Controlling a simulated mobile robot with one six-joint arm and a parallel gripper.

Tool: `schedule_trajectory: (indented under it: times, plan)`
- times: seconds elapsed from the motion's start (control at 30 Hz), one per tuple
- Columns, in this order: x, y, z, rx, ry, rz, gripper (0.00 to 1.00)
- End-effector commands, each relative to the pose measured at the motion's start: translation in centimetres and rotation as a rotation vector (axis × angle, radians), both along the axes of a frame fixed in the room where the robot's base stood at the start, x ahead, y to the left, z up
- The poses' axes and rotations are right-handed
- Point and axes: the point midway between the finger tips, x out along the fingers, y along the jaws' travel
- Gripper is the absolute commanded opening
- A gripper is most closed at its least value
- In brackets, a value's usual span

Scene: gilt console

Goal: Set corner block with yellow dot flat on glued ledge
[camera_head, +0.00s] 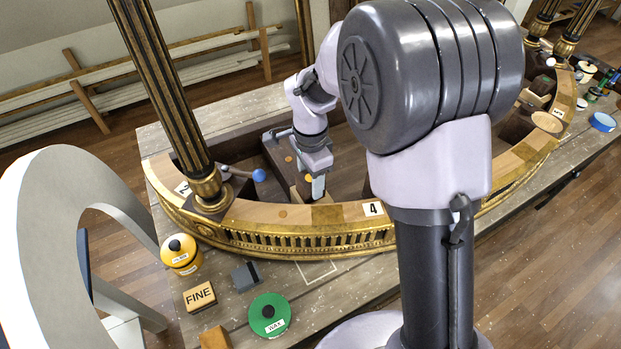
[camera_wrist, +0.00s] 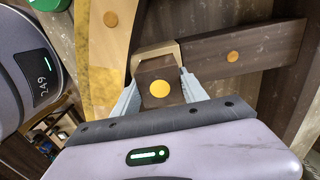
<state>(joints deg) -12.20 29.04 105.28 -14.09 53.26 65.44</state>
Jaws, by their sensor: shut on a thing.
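The corner block (camera_wrist: 160,70) is dark brown with a yellow dot on its upper face. My gripper (camera_wrist: 160,88) is shut on it, one grey finger on each side. In the wrist view, a pale tan wooden edge wraps the block's far side, beside a dark rail (camera_wrist: 265,47) with an orange dot. I cannot tell which surface is the glued ledge, or whether the block's hidden underside touches anything. In the head view my gripper (camera_head: 318,187) is low inside the console frame, just behind its curved front rail (camera_head: 337,213). The yellow dot shows faintly beside the fingers.
A fluted gilt column (camera_head: 165,90) rises left of my gripper. A clamp with a blue ball (camera_head: 259,175) is close by. A yellow jar (camera_head: 181,252), a FINE block (camera_head: 200,297), a grey block (camera_head: 246,276) and a green tin (camera_head: 269,314) stand on the bench in front.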

Motion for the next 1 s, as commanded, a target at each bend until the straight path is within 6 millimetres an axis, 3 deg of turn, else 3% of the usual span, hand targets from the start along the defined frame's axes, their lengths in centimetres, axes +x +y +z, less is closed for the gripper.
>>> schedule_trajectory:
  times: [0.93, 0.97, 1.0]
  plan:
    - [0.0, 0.0, -0.62, 0.0, 0.0, 0.0, 0.08]
    - [0.0, 0.0, -0.62, 0.0, 0.0, 0.0, 0.54]
    - [0.0, 0.0, -0.62, 0.0, 0.0, 0.0, 0.62]
